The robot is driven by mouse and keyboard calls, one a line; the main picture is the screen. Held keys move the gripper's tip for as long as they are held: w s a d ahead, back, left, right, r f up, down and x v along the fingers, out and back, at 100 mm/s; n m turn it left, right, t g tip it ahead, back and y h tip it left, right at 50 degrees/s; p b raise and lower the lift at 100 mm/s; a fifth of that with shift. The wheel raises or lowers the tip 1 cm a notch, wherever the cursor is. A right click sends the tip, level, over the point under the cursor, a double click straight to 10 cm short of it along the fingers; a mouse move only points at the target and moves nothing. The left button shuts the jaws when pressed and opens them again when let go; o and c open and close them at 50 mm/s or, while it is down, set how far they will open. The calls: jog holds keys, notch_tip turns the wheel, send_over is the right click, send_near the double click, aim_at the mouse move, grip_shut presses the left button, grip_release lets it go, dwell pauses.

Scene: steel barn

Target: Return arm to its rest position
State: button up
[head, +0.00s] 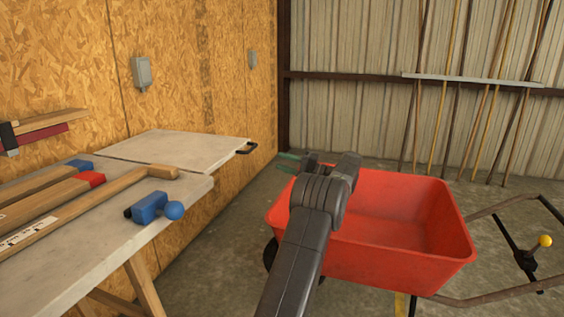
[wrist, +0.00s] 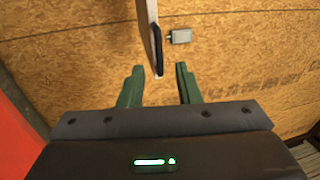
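My arm reaches forward over the near left side of the red wheelbarrow (head: 385,200). My gripper (wrist: 159,67) shows two green fingers spread apart with nothing held between them. In the head view the gripper (head: 286,160) is partly hidden behind my wrist, and only a bit of green shows by the wheelbarrow's left rim. The fingers face the wooden wall (wrist: 80,70). The black handle (wrist: 158,50) on the end of the worktop appears beyond and between the fingertips in the wrist view, apart from them as far as I can see.
A workbench (head: 120,235) on the left holds wooden bar clamps with blue and red ends. A pale panel (head: 180,150) extends behind it. Several long poles (head: 440,120) lean on a rack at the back wall. Concrete floor (head: 195,270) lies open between bench and wheelbarrow.

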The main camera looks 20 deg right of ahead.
aim_at(249, 150)
jog(key=b+x, duration=0.3)
jog(key=x, duration=1)
jog(key=shift+w+a, duration=0.25)
jog(key=shift+a, duration=0.05)
jog(key=shift+f, duration=0.1)
jog(key=shift+f, duration=0.1)
